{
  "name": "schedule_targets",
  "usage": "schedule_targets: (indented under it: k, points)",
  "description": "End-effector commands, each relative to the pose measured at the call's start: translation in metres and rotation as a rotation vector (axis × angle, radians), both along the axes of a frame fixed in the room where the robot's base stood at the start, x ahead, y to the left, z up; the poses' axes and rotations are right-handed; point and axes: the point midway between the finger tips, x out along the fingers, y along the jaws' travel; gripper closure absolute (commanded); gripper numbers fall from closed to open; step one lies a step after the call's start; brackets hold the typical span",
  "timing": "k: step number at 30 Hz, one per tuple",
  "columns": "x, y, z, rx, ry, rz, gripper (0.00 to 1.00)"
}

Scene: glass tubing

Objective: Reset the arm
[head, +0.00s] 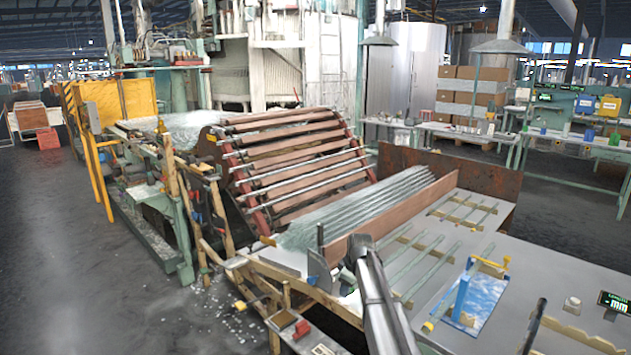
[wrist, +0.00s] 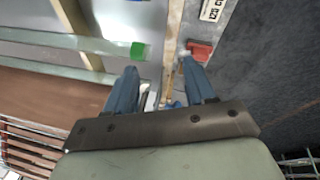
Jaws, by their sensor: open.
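My gripper (wrist: 161,72) shows in the wrist view with its two blue fingers apart and nothing visible held between them. It is above the edge of a workbench. In the head view my grey arm reaches up from the bottom edge over the front edge of the grey bench (head: 540,270). The fingers cannot be made out in that view. A glass tube (wrist: 60,40) with a green end (wrist: 138,50) lies to the left of the fingertips in the wrist view.
A red piece (wrist: 200,50) is close to the right finger in the wrist view. Glass tubes (head: 435,270) lie across notched wooden rails on the bench. A blue stand (head: 462,297) is at right. A brown board (head: 400,212) and a slatted roller conveyor (head: 290,165) are beyond the arm.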

Motion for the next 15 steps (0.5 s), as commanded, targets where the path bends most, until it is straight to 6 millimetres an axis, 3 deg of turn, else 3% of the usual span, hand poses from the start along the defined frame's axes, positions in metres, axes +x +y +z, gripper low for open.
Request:
schedule_targets:
  k: [1,6,15]
  points:
    - [-0.017,0.023,-0.024,-0.002,0.025,0.014,0.45]
    - [-0.061,0.066,-0.094,-0.011,0.105,0.011,0.45]
    - [-0.151,0.097,-0.203,-0.034,0.254,-0.050,0.45]
